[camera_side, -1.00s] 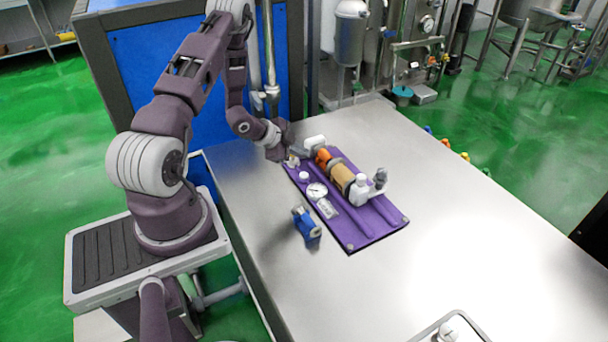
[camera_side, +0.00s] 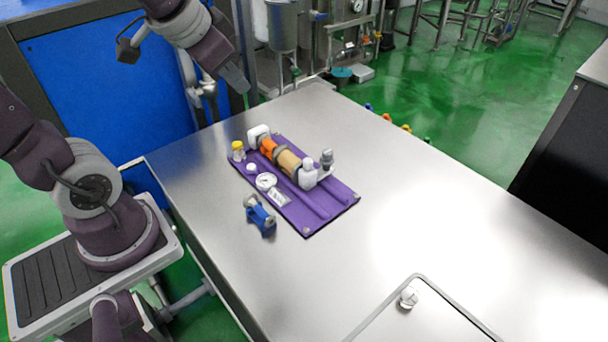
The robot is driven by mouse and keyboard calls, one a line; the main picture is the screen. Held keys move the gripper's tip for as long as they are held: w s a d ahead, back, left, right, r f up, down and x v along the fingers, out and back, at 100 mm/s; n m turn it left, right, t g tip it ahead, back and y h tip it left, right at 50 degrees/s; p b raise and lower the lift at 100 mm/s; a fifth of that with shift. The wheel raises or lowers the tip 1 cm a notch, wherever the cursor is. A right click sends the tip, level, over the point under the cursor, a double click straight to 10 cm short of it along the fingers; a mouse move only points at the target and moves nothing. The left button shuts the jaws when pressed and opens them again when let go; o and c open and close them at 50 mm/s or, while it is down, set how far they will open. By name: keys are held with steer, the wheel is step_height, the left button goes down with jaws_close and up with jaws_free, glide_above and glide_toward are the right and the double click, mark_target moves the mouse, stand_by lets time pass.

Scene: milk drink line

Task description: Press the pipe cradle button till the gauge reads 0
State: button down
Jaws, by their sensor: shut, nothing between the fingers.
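The pipe cradle is a purple board (camera_side: 318,216) on the steel table. It carries a pipe assembly with an orange part (camera_side: 268,146) and a tan section (camera_side: 288,161). A round white gauge (camera_side: 266,181) sits on its left side; its needle is too small to read. A small white knob (camera_side: 252,168) is just behind the gauge, and a yellow-topped piece (camera_side: 238,148) stands at the board's far left corner. I cannot tell which of these two is the button. My gripper (camera_side: 238,82) is shut and empty, raised above and behind the board, apart from everything on it.
A blue clamp-like part (camera_side: 260,214) stands on the table left of the board. A framed panel with a white knob (camera_side: 408,297) is at the front. The steel table (camera_side: 420,190) is bare to the right. A blue cabinet (camera_side: 105,85) stands behind my arm.

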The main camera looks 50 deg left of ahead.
steer(key=s+d+h, duration=0.2)
steer(key=s+d, duration=0.5)
steer(key=s, duration=0.5)
steer(key=shift+d+r+n+g, duration=0.25)
steer(key=shift+d+n+g, duration=0.1)
steer(key=shift+n+g, duration=0.05)
steer(key=shift+w, duration=0.1)
stand_by(0.5)
